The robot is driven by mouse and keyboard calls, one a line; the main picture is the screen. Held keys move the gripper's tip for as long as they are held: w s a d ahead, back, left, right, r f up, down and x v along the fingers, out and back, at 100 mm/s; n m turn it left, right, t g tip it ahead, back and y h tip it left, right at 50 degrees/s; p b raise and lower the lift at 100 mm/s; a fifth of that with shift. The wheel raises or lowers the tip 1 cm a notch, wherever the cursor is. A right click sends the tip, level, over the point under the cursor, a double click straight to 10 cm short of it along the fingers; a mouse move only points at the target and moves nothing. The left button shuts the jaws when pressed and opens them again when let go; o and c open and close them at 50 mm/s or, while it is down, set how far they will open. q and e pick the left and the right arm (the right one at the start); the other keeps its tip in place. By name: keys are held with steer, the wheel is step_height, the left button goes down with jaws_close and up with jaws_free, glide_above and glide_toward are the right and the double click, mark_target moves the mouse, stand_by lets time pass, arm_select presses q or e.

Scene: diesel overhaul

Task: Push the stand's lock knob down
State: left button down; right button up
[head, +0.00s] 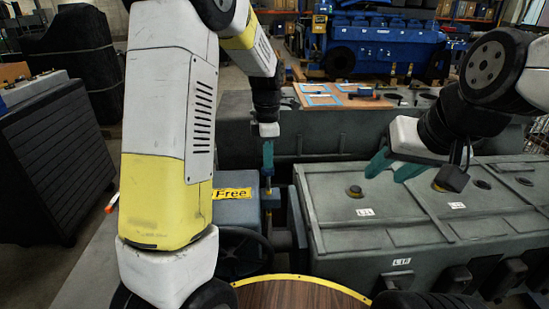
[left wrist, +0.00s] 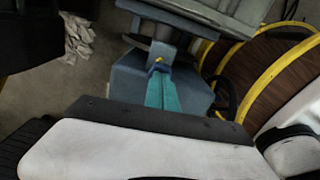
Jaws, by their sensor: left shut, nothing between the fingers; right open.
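My left gripper (head: 267,168) points straight down with its teal fingers closed together and nothing between them. The stand's lock knob (head: 268,184) appears as a small yellow piece just below the fingertips, on a blue bracket (head: 270,202). In the left wrist view the yellow knob (left wrist: 159,60) shows just past the closed fingertips (left wrist: 158,72); I cannot tell whether they touch. The stand's blue-grey box (head: 236,212) carries a yellow label (head: 232,193) reading "Free". My right gripper (head: 393,172) is open and empty above the grey engine cover, its teal fingers apart.
The long grey engine cover (head: 345,225) with caps and labels fills the right side. A dark handwheel (head: 242,252) is below the box. A round wooden top with a yellow rim (head: 300,278) is in front.

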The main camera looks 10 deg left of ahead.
arm_select(q)
steer(key=shift+f, duration=0.1)
steer(key=shift+f, duration=0.95)
step_height(320, 180, up, 7)
steer(key=shift+r, duration=0.55)
